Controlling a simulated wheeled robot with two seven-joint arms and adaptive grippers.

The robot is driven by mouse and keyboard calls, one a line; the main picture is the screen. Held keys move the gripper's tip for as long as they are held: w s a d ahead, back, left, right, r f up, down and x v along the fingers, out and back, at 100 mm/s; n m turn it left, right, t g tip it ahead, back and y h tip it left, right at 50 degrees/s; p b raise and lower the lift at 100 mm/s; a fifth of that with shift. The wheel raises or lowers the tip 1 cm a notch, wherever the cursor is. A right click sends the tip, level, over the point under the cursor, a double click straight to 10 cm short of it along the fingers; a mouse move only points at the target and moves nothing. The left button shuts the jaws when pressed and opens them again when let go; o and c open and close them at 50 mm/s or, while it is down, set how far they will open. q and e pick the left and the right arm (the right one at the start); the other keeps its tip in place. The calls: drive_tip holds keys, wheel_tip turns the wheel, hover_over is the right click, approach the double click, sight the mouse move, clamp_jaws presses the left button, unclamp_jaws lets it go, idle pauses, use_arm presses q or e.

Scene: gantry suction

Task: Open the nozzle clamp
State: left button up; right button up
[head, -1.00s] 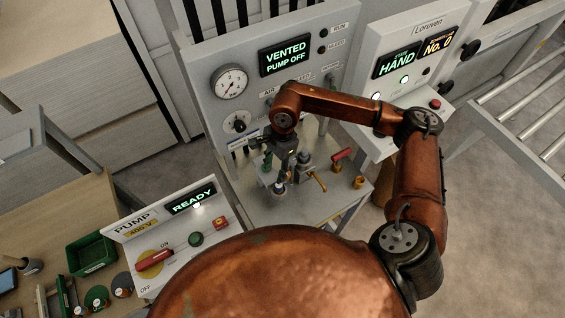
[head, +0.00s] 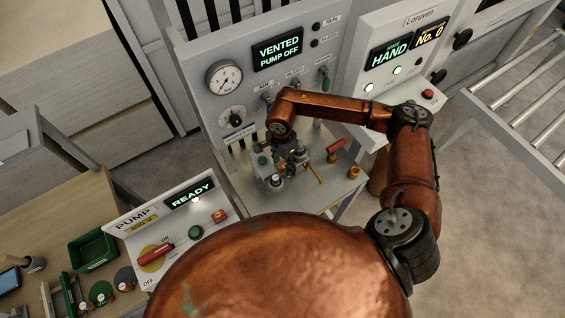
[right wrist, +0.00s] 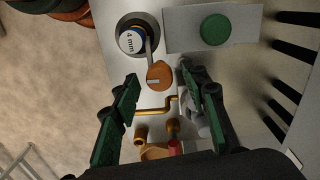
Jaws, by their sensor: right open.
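A round white nozzle piece marked "4 mm" (right wrist: 132,40) sits in a dark ring on the pale bench plate; its blue and yellow side shows in the head view (head: 277,181). A grey bar runs from the ring to an orange-brown disc (right wrist: 158,75); I cannot tell for sure whether these form the clamp. My right gripper (right wrist: 158,72) is open, its green-padded fingers on either side of the disc, with no clear contact. In the head view the right gripper (head: 293,157) is above the bench fittings and partly hides them. My left gripper is not in view.
A green round button (right wrist: 214,30) on a grey block stands beside the nozzle. A brass crank (right wrist: 160,106) and a red-handled valve (head: 336,146) are close by. The gauge panel (head: 215,55) rises behind. The pump box (head: 165,215) stands at left.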

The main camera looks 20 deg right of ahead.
clamp_jaws()
idle(0.4)
